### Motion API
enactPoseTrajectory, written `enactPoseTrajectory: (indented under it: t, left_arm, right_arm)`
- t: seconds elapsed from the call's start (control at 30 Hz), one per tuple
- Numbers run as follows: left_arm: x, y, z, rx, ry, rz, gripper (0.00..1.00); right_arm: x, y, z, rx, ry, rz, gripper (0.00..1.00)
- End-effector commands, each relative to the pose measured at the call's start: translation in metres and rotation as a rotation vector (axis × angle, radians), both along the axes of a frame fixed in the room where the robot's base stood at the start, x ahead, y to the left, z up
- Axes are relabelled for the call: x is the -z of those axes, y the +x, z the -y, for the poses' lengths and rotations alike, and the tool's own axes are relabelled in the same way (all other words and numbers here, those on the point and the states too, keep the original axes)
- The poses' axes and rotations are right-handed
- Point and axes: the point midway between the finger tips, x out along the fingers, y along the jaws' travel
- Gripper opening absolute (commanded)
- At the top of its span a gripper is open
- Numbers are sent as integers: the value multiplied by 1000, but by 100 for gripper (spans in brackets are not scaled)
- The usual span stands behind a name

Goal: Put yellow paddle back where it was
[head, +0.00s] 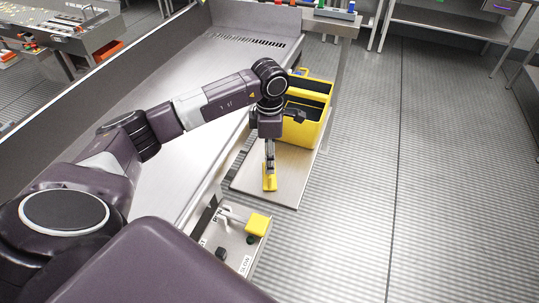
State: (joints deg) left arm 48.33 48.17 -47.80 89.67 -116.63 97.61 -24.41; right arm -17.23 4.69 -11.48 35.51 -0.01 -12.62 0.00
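A small yellow piece, which looks like the yellow paddle (270,184), is upright or slightly tilted at the near part of a pale board (285,193). My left gripper (269,168) points down directly above it, its fingertips meeting the top of the yellow piece. The fingers look narrow from here, and I cannot tell whether they grip it or only touch it. I also cannot tell whether its lower end rests on the board. My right gripper is out of view.
A yellow open bin (311,128) with dark insides stands on the board behind my gripper. A control panel (233,247) with a yellow block (257,225) and dark knobs is nearer. A long metal trough (200,90) lies left. The grey floor (430,180) at right is clear.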

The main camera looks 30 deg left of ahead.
Motion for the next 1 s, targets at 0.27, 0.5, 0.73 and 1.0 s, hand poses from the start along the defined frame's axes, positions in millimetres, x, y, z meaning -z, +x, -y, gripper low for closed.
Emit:
enactPoseTrajectory:
  t: [0.27, 0.5, 0.73, 1.0]
  left_arm:
    - [0, 0, 0, 0, 0, 0, 67]
    - [-5, 0, 0, 0, 0, 0, 67]
    - [-41, 2, 0, 0, 0, 6, 67]
    - [-98, 1, 0, 0, 0, 5, 67]
  right_arm:
    - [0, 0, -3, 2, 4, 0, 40]
    - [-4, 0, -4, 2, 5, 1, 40]
    - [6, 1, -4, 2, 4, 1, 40]
    - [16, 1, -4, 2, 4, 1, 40]
